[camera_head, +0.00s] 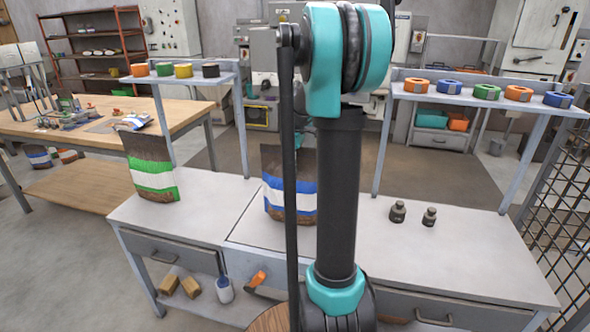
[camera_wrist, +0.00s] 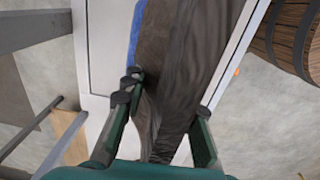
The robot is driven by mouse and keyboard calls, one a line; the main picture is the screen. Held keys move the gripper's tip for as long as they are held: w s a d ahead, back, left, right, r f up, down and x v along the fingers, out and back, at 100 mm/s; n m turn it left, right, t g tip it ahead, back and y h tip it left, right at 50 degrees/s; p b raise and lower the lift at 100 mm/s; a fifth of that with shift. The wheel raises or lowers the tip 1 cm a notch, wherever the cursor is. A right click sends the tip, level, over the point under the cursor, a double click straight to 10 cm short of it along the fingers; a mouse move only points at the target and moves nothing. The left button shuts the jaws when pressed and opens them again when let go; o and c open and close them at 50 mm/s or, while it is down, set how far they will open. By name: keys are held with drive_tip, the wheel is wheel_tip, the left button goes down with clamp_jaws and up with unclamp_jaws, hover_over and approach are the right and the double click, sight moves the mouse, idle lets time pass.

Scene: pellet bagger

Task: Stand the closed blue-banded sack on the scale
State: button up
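The blue-banded sack (camera_head: 272,196) stands upright on the bench in the head view, dark brown with blue and white bands. My arm hides its right part. In the wrist view the sack (camera_wrist: 178,60) runs between the two fingers, with its blue band at the upper left. My gripper (camera_wrist: 167,101) has its fingers apart, one on each side of the sack's top. The left fingertip overlaps the sack's edge; firm contact cannot be told. In the head view the gripper is mostly hidden behind my arm. A flat panel (camera_head: 245,232) lies under the sack; whether it is the scale is unclear.
A green-banded sack (camera_head: 152,172) stands to the left on the bench. Two dark weights (camera_head: 397,212) stand to the right. Raised shelves with coloured tape rolls (camera_head: 487,92) flank the bench. A wooden barrel (camera_wrist: 290,35) is at the wrist view's upper right.

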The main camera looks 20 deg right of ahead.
wheel_tip(320, 180, up, 12)
drive_tip(key=shift+s+a+r, duration=0.1)
idle(0.6)
idle(1.0)
